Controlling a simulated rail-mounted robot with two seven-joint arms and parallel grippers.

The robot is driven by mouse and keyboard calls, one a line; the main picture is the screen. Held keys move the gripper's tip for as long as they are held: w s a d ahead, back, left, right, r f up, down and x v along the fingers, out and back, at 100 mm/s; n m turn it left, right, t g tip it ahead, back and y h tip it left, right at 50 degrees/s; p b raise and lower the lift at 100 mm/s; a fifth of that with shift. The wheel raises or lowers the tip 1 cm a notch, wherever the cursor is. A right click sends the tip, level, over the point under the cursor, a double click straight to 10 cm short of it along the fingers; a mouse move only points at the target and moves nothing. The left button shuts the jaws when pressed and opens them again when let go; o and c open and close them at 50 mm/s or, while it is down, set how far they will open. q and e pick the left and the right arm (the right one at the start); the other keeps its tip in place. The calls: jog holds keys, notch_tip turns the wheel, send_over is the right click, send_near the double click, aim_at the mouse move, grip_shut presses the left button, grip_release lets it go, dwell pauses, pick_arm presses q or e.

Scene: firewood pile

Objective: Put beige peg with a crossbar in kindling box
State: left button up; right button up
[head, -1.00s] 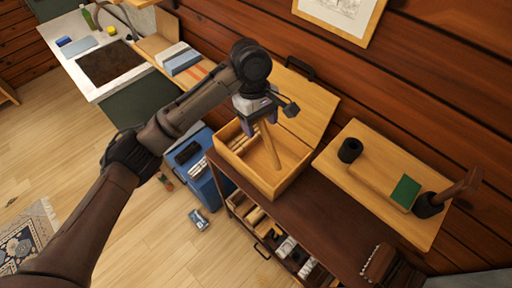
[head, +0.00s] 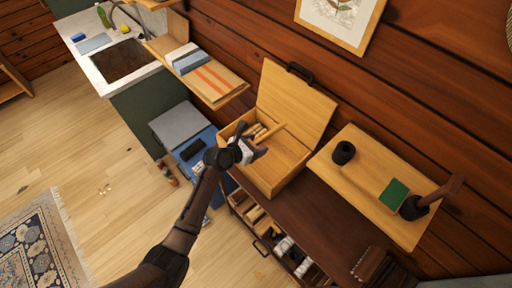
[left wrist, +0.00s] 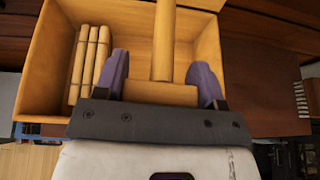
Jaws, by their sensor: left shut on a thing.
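The kindling box (head: 262,184) is a light wooden box with its lid (head: 293,108) standing open, on a dark cabinet top. My left gripper (head: 256,148) is at the box's front left side, shut on the beige peg with a crossbar (head: 272,132). In the left wrist view the crossbar (left wrist: 160,94) sits between the two purple fingers, and the shaft (left wrist: 164,40) points away over the box interior. I cannot tell whether the peg touches the box. My right gripper is not in view.
Below is an open drawer of small items (head: 270,228).

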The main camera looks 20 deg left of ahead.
pick_arm(q)
notch_tip(320, 180, down, 7)
jog(key=b, duration=0.8)
jog(key=shift+s+f+n+y, duration=0.15)
jog(key=shift+s+n+y, duration=0.05)
jog(key=shift+n+y, duration=0.1)
jog(key=shift+a, duration=0.1)
jog(key=o, duration=1)
jog(key=shift+f+v, duration=0.15)
jog(key=shift+v, duration=3.3)
jog(key=shift+f+v, duration=0.15)
jog(key=shift+v, duration=3.3)
